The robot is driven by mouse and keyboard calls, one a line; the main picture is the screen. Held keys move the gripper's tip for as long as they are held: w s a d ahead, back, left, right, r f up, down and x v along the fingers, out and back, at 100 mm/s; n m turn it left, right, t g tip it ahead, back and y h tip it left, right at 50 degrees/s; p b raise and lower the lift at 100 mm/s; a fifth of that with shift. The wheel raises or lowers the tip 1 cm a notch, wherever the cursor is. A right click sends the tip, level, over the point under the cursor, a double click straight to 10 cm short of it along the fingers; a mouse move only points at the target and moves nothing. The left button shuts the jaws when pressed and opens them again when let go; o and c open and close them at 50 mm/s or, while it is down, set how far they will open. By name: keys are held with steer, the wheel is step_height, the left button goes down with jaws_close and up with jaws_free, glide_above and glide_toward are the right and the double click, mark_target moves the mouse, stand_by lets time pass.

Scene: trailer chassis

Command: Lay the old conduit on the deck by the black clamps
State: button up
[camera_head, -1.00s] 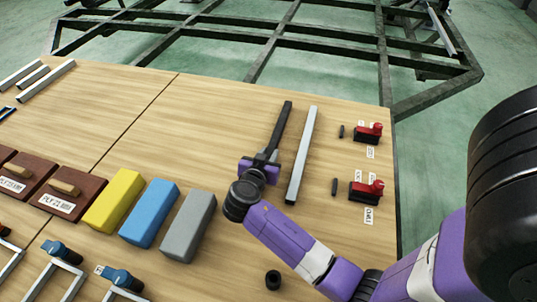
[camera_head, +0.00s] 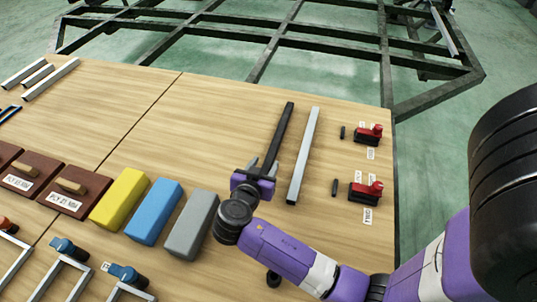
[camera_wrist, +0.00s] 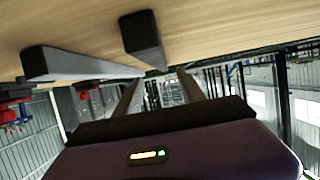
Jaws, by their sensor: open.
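A dark bar (camera_head: 281,128), which looks like the old conduit, lies on the wooden top (camera_head: 225,120) beside a light grey bar (camera_head: 303,157). My gripper (camera_head: 263,164) is open at the near end of the dark bar. In the wrist view, the dark bar's end (camera_wrist: 142,34) lies clear of my gripper's two fingers (camera_wrist: 157,85), with nothing held between them. The grey bar (camera_wrist: 75,65) also shows there. Two red-and-black clamps (camera_head: 368,134) (camera_head: 365,192) stand near the right edge, to the right of both bars.
Small black pieces (camera_head: 342,132) (camera_head: 334,187) lie left of the clamps. Yellow (camera_head: 120,198), blue (camera_head: 154,211) and grey (camera_head: 191,223) blocks stand left of my arm. The chassis frame (camera_head: 270,45) lies beyond the top. Bare wood lies left of the dark bar.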

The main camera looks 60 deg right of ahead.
steer(key=p+v, duration=0.1)
steer(key=v, duration=0.4)
stand_by(0.6)
